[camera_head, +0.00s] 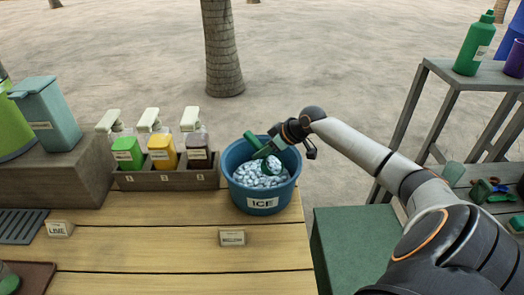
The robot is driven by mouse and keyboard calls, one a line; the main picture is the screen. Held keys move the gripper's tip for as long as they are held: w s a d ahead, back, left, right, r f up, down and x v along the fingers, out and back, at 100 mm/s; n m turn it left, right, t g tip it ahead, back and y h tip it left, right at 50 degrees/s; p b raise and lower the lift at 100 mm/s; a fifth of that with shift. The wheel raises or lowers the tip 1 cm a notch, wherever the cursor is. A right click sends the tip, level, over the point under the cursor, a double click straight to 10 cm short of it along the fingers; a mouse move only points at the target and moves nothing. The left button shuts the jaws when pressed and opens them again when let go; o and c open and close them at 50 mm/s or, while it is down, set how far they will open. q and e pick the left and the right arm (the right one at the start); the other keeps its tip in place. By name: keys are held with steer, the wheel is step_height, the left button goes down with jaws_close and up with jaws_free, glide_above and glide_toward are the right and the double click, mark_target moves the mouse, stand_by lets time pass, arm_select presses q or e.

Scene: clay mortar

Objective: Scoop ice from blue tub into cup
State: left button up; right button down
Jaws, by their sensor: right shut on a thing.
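The blue tub (243,189) labelled ICE stands at the right end of the wooden counter, filled with whitish ice pieces (257,181). My right gripper (272,142) is above the tub's back rim, shut on a green scoop (264,152). The scoop's head is low inside the tub, at the ice, and seems to have some ice in it. The gripper's fingertips are partly hidden. A purple cup-like thing (515,60) stands on the grey shelf at the upper right, cut by the picture edge. My left gripper is out of view.
A rack (168,180) with several white-topped bottles stands left of the tub. A small sign (232,237) stands in front of it. A green bottle (474,45) is on the grey shelf (440,68). The counter's front middle (160,250) is clear.

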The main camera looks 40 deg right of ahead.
mark_target(254, 138)
steer(key=shift+g, duration=0.5)
steer(key=r+p, duration=0.1)
steer(key=r, duration=0.1)
steer(key=r+p, duration=0.1)
steer(key=p, duration=0.1)
steer(key=r+p, duration=0.2)
steer(key=shift+w+r, duration=0.35)
steer(key=shift+w+a+f, duration=0.15)
steer(key=shift+w, duration=0.05)
steer(key=shift+w+r+g+h, duration=0.1)
steer(key=shift+r+g+h, duration=0.1)
steer(key=shift+g+h, duration=0.2)
steer(key=g, duration=0.1)
steer(key=w+r+g, duration=0.1)
steer(key=r+g, duration=0.1)
steer(key=shift+w+a+r+h, duration=0.2)
steer(key=shift+a+h, duration=0.1)
steer(key=shift+h, duration=0.1)
steer(key=shift+w+a+r+g+h, duration=0.1)
steer(key=shift+w+r+g+h, duration=0.35)
steer(key=shift+r+g, duration=0.4)
steer(key=shift+f, duration=0.15)
